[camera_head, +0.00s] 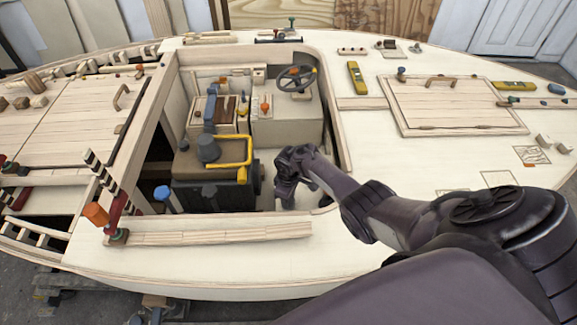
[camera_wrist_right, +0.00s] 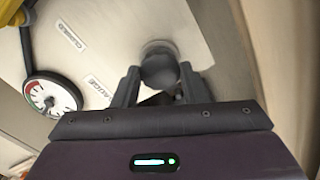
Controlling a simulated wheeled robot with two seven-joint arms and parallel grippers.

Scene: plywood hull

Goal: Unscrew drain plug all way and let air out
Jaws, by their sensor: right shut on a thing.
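A round dark grey plug (camera_wrist_right: 159,66) sits against a pale panel in the right wrist view. My right gripper (camera_wrist_right: 160,84) has one finger on each side of the plug and is shut on it. The plug's threads and how far out it stands are hidden. In the head view my right gripper (camera_head: 284,190) reaches down into the cockpit opening, beside the engine's right side; the plug cannot be made out there. My left gripper is not in view.
A white dial gauge (camera_wrist_right: 50,95) and two printed labels lie left of the plug. In the head view, the engine (camera_head: 208,192) with a yellow handle (camera_head: 235,165) stands left of my gripper. A steering wheel (camera_head: 297,78) is behind. The deck rim surrounds the opening.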

